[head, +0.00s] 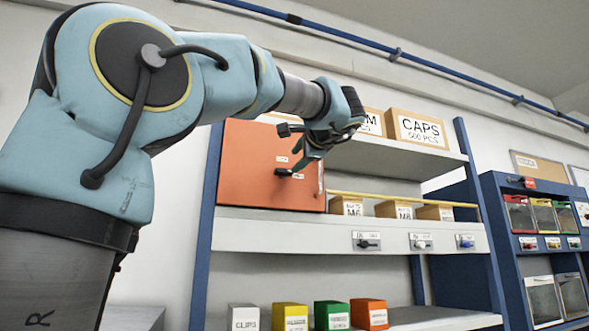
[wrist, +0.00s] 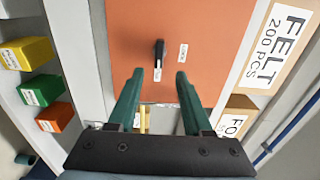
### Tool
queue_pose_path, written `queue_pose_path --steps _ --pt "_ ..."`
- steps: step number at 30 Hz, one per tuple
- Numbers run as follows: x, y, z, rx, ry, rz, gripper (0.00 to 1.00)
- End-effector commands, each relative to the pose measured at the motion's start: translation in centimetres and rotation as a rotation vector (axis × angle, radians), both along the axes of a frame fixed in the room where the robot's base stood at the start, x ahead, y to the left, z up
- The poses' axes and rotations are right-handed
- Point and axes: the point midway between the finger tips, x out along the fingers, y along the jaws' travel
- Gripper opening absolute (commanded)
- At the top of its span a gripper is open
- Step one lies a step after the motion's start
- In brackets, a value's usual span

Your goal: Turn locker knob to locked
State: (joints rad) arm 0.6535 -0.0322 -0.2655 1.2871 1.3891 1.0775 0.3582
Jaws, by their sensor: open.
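The orange locker door (head: 245,165) fills the left of the upper shelf in the head view. The same door (wrist: 200,25) is straight ahead in the wrist view. A black locker knob (wrist: 159,53) stands out from it, its pale-marked end pointing down in that picture at a small white label. A second white label lies right of the knob; both texts are too small to read. In the head view the knob (head: 283,172) is just below my gripper (head: 305,155). In the wrist view my gripper (wrist: 160,72) is open, its green fingers either side of the knob's line, apparently apart from it.
Cardboard boxes (head: 420,128) stand on the top shelf, beside the door. A yellow rail (head: 400,199) runs along the shelf right of the door. Small switches (head: 420,242) sit on the shelf edge. Coloured bins (head: 335,314) stand below, and a blue cabinet (head: 505,240) is at right.

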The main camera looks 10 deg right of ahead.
Motion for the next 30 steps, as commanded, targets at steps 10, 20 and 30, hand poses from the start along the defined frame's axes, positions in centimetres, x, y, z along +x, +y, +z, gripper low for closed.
queue_pose_path --steps 10,20,30 --pt "6.4 0.9 0.2 0.001 0.004 0.003 0.5" --pt "9.0 1.2 -0.1 0.001 0.003 0.0 0.5" --pt "9.0 1.2 -0.1 0.0 0.003 0.0 0.39"
